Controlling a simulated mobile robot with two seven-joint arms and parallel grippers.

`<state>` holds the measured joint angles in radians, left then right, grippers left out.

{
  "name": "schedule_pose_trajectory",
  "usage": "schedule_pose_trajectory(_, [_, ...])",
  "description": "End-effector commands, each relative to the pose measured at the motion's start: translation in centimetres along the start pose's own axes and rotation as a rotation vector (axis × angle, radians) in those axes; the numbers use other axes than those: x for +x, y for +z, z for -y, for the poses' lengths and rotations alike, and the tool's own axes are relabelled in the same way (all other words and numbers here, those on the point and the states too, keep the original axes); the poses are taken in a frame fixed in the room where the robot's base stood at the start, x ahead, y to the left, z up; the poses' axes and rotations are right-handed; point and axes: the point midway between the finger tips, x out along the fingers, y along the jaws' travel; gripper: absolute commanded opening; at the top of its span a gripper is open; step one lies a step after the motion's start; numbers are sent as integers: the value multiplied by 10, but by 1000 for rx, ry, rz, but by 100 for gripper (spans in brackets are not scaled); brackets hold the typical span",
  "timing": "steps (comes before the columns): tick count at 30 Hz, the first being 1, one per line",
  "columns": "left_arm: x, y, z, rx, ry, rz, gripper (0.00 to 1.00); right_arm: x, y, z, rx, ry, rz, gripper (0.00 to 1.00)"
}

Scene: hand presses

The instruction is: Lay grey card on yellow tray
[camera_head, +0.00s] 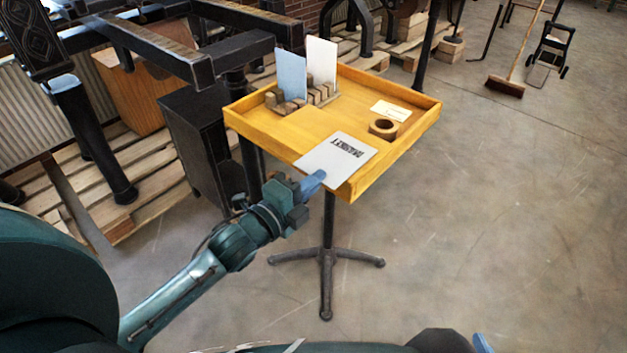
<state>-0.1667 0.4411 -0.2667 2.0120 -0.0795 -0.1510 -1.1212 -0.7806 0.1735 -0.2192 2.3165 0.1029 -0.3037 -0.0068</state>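The yellow tray (291,151) is a shallow box with raised rims on a black pedestal stand. A pale grey card (330,152) with dark printing is held nearly flat over the tray's near rim and hides part of it. My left gripper (312,182) has its blue fingertips at the card's near left edge and looks shut on it. Whether the card touches the tray is unclear. Of my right gripper, only a blue fingertip (482,343) shows at the bottom edge; its opening is hidden.
In the tray, a blue card (291,74) and a cream card (321,60) stand upright among wooden blocks (318,95). A round wooden piece (383,128) and a small label (390,111) lie at the right. The tray's middle is bare. A black press frame stands left.

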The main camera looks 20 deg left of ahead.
Motion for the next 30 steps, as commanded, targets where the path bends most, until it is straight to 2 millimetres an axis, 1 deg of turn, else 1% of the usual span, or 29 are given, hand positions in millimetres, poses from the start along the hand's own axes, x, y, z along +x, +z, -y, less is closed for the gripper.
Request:
schedule_pose_trajectory(1, [0, 0, 0, 0, 0, 0, 0, 0, 1, 0, 0, -1, 3, 36])
schedule_pose_trajectory(9, [0, 0, 0, 0, 0, 0, 23, 0, 4, 0, 1, -1, 9, 36])
schedule_pose_trajectory(11, [0, 0, 0, 0, 0, 0, 27, 0, 4, 0, 1, -2, 10, 36])
schedule_pose_trajectory(15, [0, 0, 0, 0, 0, 0, 27, 0, 4, 1, 2, -2, 11, 36])
schedule_pose_trajectory(18, [0, 0, 0, 0, 0, 0, 33, 0, 4, 1, 2, -2, 11, 36])
schedule_pose_trajectory(30, [0, 0, -2, 1, 0, 0, 33, -1, 1, 1, 2, -2, 11, 36])
